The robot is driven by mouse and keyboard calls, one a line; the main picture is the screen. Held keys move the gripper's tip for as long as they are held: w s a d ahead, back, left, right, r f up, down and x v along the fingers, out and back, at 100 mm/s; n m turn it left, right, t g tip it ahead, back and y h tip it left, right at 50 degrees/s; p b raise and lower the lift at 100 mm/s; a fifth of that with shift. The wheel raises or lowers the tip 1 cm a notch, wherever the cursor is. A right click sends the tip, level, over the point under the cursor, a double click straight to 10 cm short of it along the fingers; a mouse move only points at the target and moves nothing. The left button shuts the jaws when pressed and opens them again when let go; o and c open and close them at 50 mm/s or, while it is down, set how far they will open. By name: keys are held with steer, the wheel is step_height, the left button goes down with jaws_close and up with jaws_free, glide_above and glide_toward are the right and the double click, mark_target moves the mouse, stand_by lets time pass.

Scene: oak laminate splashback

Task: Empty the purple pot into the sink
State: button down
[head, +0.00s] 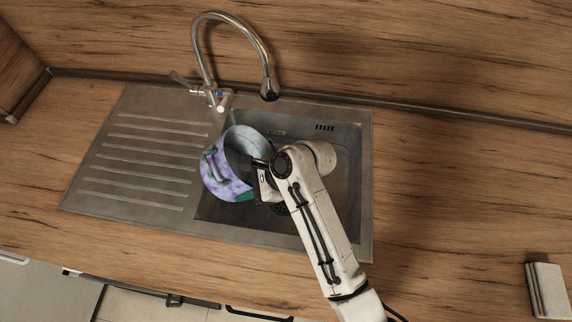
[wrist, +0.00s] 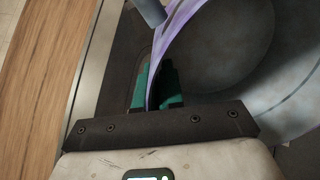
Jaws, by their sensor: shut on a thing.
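The purple pot (head: 222,177) is tilted on its side over the left part of the sink (head: 350,190), its grey inside facing right toward my arm. One handle shows on its outer left side. My gripper (head: 257,178) is shut on the pot's rim at the right. In the wrist view, the teal fingertips of my gripper (wrist: 158,88) pinch the purple rim (wrist: 176,28), and the grey inside of the pot (wrist: 225,45) fills the right. I see no contents in the visible part of the inside. The wrist hides part of the pot and the basin floor.
A curved metal tap (head: 268,75) arches behind the pot, its spout over the back of the basin. A ribbed drainboard (head: 140,155) lies to the left. Wooden worktop (head: 440,190) is clear to the right, with a pale block (head: 546,290) at the far right.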

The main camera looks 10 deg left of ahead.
mark_target(232, 187)
steer(key=shift+a+r+h+b, duration=0.3)
steer(key=shift+r+h+b, duration=0.1)
steer(key=shift+r, duration=0.2)
steer(key=shift+s+a+r+t+h, duration=0.1)
steer(key=shift+a+r+t+h, duration=0.1)
steer(key=shift+a+r+h, duration=0.35)
steer(key=shift+s+a+r+t+h, duration=0.1)
steer(key=shift+a+r+t+h, duration=0.15)
steer(key=shift+r+h, duration=0.35)
steer(key=a+h, duration=0.1)
steer(key=h, duration=0.1)
steer(key=a+h, duration=0.1)
steer(key=shift+s+a+r+t+h, duration=0.25)
steer(key=shift+s+a+t, duration=0.05)
steer(key=shift+t, duration=0.05)
steer(key=shift+s+a+r+h, duration=0.1)
steer(key=shift+a+r+h, duration=0.4)
steer(key=shift+r+h, duration=0.45)
